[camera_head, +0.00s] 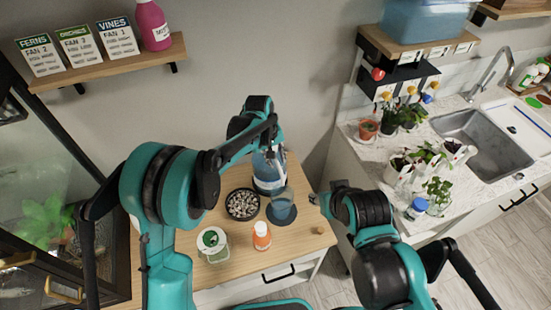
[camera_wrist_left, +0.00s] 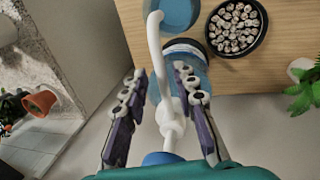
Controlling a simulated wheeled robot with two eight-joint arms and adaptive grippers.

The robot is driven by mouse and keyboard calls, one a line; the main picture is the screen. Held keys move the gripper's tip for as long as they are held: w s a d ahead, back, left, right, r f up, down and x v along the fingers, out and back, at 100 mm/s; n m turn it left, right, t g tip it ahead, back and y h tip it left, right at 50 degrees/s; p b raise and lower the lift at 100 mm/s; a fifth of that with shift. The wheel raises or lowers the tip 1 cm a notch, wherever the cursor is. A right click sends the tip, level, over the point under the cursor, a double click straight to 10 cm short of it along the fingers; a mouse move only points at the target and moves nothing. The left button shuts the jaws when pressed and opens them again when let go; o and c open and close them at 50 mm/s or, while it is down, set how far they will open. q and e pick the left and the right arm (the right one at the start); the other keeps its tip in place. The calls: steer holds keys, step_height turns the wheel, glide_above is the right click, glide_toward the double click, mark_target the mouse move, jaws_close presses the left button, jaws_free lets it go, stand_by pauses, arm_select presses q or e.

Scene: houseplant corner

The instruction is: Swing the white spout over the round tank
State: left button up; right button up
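A white spout (camera_wrist_left: 153,45) rises from a white stem (camera_wrist_left: 170,122) with a blue cap (camera_wrist_left: 162,158) in the left wrist view. Its curved tip ends beside a round vessel of blue water (camera_wrist_left: 180,12), likely the round tank. That vessel (camera_head: 283,208) stands on a dark round mat in the head view, before a large blue bottle (camera_head: 267,178). My left gripper (camera_head: 270,146) is above the bottle. In its wrist view its fingers (camera_wrist_left: 163,92) stand apart on both sides of the spout stem, with gaps. My right gripper (camera_head: 318,199) is right of the vessel; its fingers are unclear.
A bowl of pebbles (camera_head: 242,204), a green-and-white tub (camera_head: 212,243) and an orange bottle (camera_head: 261,236) stand on the wooden table. A plant (camera_wrist_left: 302,95) is at the wrist view's right edge. A counter with potted plants and a sink (camera_head: 488,145) lies to the right.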

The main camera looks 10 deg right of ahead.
arm_select(q)
step_height(320, 180, up, 12)
steer(key=a, duration=0.2)
steer(key=shift+s, duration=0.25)
steer(key=shift+a+f, duration=0.1)
steer(key=shift+a, duration=0.05)
stand_by(0.5)
steer(key=s+a+t+b, duration=0.3)
steer(key=s+a+b, duration=0.4)
steer(key=s+a, duration=0.45)
steer(key=s+a+f+m+t+y+b, duration=0.2)
steer(key=s+a+f+b, duration=0.4)
steer(key=s+a+f, duration=0.5)
steer(key=shift+s+a+f+t, duration=0.25)
steer(key=shift+a+f+t, duration=0.4)
steer(key=shift+t, duration=0.25)
